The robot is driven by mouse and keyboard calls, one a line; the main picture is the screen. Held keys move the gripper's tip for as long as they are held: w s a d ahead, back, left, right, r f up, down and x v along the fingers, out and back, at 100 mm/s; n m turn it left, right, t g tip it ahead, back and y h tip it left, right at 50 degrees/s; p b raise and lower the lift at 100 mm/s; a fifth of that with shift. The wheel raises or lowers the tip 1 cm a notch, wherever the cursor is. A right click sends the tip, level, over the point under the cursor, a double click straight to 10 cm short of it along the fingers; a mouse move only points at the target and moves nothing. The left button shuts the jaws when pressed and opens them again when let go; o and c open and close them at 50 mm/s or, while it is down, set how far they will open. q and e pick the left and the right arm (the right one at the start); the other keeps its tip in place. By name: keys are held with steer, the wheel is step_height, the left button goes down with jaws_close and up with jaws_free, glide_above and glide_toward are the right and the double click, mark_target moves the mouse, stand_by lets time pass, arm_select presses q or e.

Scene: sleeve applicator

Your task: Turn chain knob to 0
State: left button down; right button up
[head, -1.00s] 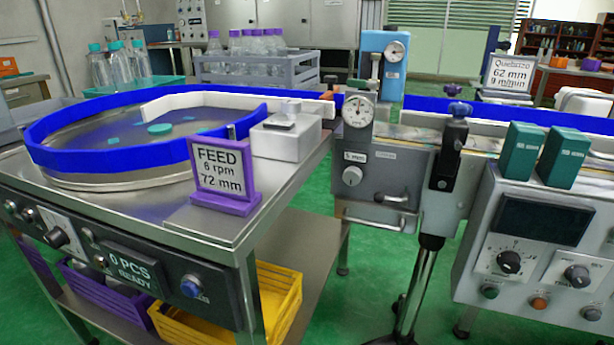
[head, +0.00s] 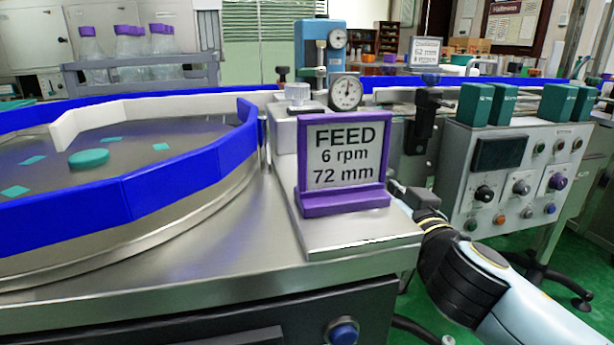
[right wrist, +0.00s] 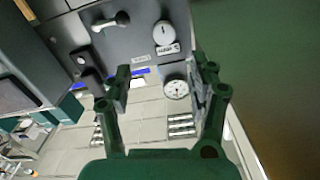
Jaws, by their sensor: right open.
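I cannot read which knob is the chain knob. In the right wrist view, a pale round knob (right wrist: 164,33) with a small label sits on a dark grey box (right wrist: 105,45), beside a lever handle (right wrist: 110,22). My right gripper (right wrist: 165,72) is open and empty, its green fingers spread toward this box and apart from the knob. In the head view, my right arm comes in at the lower right, and the purple FEED sign (head: 345,160) stands in front of that box. My left gripper is out of view.
A round feeder table with a blue rim (head: 180,175) fills the left. A dial gauge (head: 345,92) stands behind the sign and also shows in the wrist view (right wrist: 175,88). Green blocks (head: 475,103) stand on the panel.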

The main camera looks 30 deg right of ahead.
steer(key=x, duration=1.1)
steer(key=shift+w+a+f+p, duration=0.1)
steer(key=shift+a+p, duration=0.2)
steer(key=shift+a, duration=0.05)
steer(key=c, duration=1.1)
